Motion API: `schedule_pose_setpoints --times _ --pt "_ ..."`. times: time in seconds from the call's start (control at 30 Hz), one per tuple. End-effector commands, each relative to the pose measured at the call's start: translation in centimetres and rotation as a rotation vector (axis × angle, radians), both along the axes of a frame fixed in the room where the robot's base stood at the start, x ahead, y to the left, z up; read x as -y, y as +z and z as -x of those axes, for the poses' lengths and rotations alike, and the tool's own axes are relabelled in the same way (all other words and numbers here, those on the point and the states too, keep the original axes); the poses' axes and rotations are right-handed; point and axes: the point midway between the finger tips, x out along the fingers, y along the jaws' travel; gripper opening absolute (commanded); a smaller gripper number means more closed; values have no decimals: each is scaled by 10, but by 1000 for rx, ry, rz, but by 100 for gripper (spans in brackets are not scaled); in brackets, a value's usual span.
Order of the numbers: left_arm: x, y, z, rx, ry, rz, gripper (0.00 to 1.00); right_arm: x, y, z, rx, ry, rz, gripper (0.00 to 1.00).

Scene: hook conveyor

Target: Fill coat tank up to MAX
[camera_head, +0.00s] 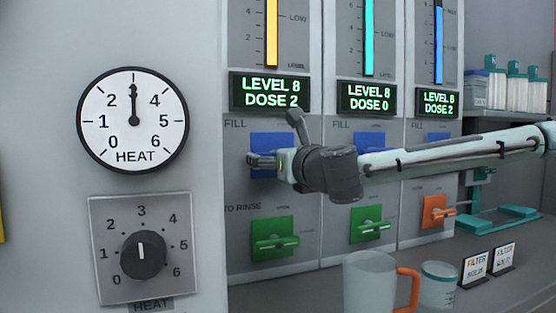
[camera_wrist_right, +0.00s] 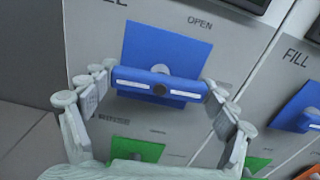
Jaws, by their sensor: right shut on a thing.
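Three tank panels stand side by side, with a yellow (camera_head: 271,30), a teal (camera_head: 369,36) and a blue (camera_head: 438,42) level tube. The left display (camera_head: 270,93) reads LEVEL 8 DOSE 2, the middle one (camera_head: 371,99) LEVEL 8 DOSE 0, the right one (camera_head: 435,103) LEVEL 8 DOSE 2. I cannot read which is the coat tank. My right gripper (camera_head: 263,160) is shut on the blue FILL handle (camera_wrist_right: 160,84) of the left panel, one finger at each end in the wrist view. The arm partly hides the other FILL handles. My left gripper is out of view.
Green levers (camera_head: 274,237) (camera_head: 371,225) and an orange lever (camera_head: 437,212) sit below the FILL handles. A HEAT gauge (camera_head: 133,120) and HEAT knob (camera_head: 143,254) are at left. A jug with an orange handle (camera_head: 408,289) and a jar (camera_head: 438,287) stand in front.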

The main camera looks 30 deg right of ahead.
Motion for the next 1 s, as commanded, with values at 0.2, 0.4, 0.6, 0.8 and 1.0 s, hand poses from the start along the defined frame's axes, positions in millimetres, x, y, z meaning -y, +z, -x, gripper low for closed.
schedule_pose_setpoints --times 0.2,0.4,0.6,0.8,1.0 --pt "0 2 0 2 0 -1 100 0 -1 0 2 -1 -16 57" --pt "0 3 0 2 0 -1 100 0 -1 0 2 -1 -15 57" --pt "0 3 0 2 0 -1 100 0 -1 0 2 0 -15 100" --pt "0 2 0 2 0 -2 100 0 0 0 2 0 -14 100" --pt "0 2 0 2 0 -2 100 -1 1 4 4 0 -14 100"
